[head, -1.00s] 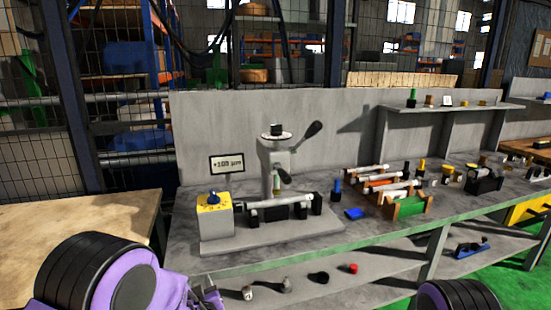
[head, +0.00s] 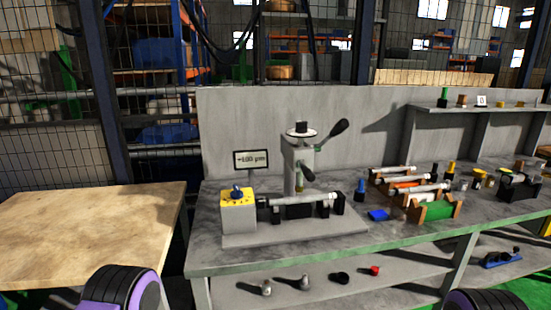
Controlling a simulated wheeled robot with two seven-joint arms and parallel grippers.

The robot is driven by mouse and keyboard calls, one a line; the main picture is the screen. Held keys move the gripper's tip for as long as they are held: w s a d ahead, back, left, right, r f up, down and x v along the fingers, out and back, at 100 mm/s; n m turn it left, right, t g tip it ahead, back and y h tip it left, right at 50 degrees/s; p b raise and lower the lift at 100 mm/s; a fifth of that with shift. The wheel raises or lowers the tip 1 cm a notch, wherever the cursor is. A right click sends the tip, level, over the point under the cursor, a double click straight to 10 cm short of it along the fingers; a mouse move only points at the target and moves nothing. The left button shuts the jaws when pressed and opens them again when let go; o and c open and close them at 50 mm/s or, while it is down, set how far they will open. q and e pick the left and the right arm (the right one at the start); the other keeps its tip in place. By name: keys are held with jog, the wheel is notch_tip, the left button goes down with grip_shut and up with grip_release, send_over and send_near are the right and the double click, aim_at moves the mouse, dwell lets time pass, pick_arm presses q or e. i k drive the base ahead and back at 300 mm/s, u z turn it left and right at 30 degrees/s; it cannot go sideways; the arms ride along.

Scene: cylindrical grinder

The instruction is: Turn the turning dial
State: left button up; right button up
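The box stands at the left end of a grey base plate (head: 295,235) on the workbench. A small display (head: 251,160) behind the box reads what looks like +100 µm. A grey press-like stand with a black-handled lever (head: 302,155) rises behind a horizontal shaft (head: 300,201). Dark rounded parts of my arms with purple show at the bottom left and bottom right edges. Neither gripper's fingers are in view, and nothing touches the dial.
A wooden table (head: 85,225) stands to the left. Coloured racks with cylinders (head: 436,208), a blue piece (head: 378,214) and small parts lie to the right on the bench. A lower shelf (head: 330,288) holds several small items. A wall shelf (head: 490,107) hangs at the back right.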

aim_at(236, 194)
jog(key=u, duration=1.2)
jog(key=i, duration=0.4)
jog(key=z, duration=0.45)
